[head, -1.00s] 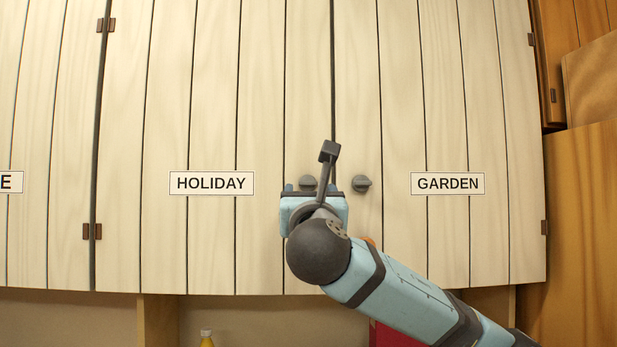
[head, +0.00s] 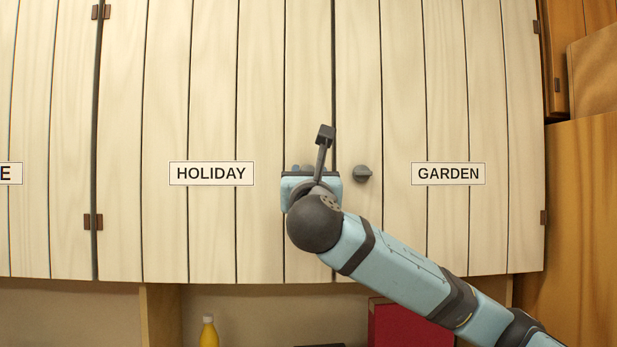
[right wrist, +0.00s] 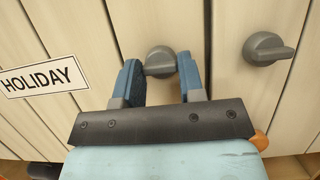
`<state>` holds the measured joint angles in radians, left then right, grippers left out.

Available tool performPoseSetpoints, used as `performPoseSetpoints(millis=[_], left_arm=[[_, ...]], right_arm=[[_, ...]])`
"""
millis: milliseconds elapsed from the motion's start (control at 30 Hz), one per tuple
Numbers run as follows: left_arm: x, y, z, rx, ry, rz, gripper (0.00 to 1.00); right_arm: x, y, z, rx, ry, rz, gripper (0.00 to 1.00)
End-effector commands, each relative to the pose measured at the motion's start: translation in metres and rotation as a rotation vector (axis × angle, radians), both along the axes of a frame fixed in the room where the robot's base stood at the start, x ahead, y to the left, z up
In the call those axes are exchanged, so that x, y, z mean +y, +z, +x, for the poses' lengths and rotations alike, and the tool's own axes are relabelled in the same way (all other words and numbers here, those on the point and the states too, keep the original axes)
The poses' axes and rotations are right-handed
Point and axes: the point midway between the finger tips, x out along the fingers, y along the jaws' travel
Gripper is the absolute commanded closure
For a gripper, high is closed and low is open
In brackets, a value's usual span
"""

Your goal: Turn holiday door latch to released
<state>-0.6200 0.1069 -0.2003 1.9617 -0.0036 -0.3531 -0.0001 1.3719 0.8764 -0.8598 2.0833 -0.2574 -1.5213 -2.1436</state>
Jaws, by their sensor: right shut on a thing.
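The holiday door (head: 213,225) is a pale plank door with a HOLIDAY label, and it looks closed. Its grey latch (right wrist: 160,61) is a round knob with a raised grip near the door's right edge. My right gripper (right wrist: 159,68) has its blue fingers on either side of this latch, shut on it. In the head view my right gripper (head: 309,170) hides most of the latch. How far the latch is turned is hard to tell there. My left gripper is in neither view.
The garden door (head: 440,230) stands closed to the right, with its own grey latch (head: 362,173) close beside my right gripper. Below the cupboard are a yellow bottle (head: 208,333) and a red box (head: 395,325).

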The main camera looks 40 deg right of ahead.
Motion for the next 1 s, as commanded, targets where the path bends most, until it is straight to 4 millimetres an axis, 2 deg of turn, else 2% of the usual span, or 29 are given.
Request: performPoseSetpoints(millis=[367, 767, 1000], left_arm=[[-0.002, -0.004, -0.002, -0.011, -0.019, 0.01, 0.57], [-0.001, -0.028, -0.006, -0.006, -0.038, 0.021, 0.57], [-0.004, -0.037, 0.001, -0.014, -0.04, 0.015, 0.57]], right_arm=[[0.002, -0.002, 0.0, -0.055, 0.002, 0.087, 0.88], [0.004, -0.002, 0.001, -0.232, 0.003, 0.379, 0.88], [0.004, -0.001, 0.002, -0.351, 0.002, 0.574, 0.88]])
